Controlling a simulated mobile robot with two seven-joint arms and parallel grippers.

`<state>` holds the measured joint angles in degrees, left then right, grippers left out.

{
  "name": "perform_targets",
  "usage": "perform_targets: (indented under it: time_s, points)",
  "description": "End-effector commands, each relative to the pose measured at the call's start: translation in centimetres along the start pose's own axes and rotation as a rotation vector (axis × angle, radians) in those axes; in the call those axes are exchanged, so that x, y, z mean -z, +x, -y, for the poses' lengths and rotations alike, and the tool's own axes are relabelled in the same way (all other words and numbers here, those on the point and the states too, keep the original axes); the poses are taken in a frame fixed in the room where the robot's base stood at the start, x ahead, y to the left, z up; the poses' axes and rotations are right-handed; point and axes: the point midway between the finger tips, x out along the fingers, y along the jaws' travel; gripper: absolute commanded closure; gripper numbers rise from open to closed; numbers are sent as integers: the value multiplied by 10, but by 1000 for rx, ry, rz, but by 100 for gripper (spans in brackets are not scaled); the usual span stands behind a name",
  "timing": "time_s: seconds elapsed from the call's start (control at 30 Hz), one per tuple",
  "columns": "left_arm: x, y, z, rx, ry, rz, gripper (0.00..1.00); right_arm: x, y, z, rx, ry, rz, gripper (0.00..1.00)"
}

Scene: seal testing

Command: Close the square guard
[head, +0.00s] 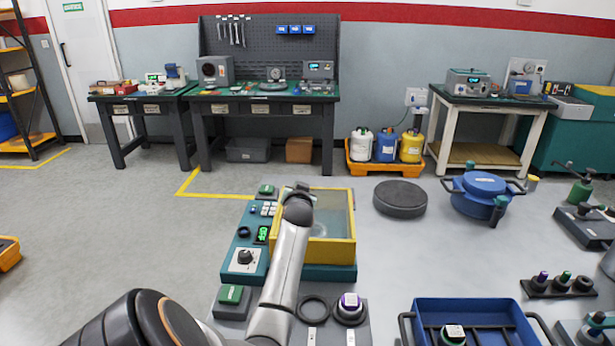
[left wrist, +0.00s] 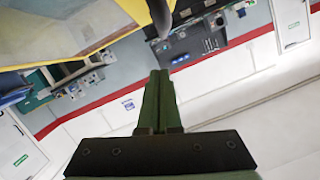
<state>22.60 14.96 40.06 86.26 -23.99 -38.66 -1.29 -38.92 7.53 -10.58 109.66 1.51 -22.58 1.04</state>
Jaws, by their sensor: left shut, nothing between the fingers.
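The square guard (head: 335,250) has a yellow frame and a clear panel. It sits on a teal base (head: 330,272) in the middle of the head view. My left arm crosses in front of it and hides its left part. My left gripper (head: 300,188) is at the guard's far edge; I cannot tell if it touches. In the left wrist view, my left gripper (left wrist: 158,78) has its green fingers shut together and empty. The guard's yellow frame (left wrist: 85,55) fills the upper left there, beside the fingers. My right gripper is not in view.
A teal control panel (head: 247,258) with a dial adjoins the guard on the left. A dark round disc (head: 400,198) and a blue lidded pot (head: 480,188) stand to the right. A blue crate (head: 475,312) and a black ring (head: 313,309) are in front.

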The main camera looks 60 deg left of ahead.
Motion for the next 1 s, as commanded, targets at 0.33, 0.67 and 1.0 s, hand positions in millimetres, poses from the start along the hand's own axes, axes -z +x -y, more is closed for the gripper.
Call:
perform_targets:
  time_s: [0.33, 0.67, 1.0]
  points:
    - [-30, 8, 7, -13, -43, 1, 100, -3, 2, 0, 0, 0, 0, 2]
    - [-36, 9, 8, -12, -41, 1, 100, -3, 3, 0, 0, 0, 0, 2]
    - [-36, 9, 8, -12, -40, 4, 100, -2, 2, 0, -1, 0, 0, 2]
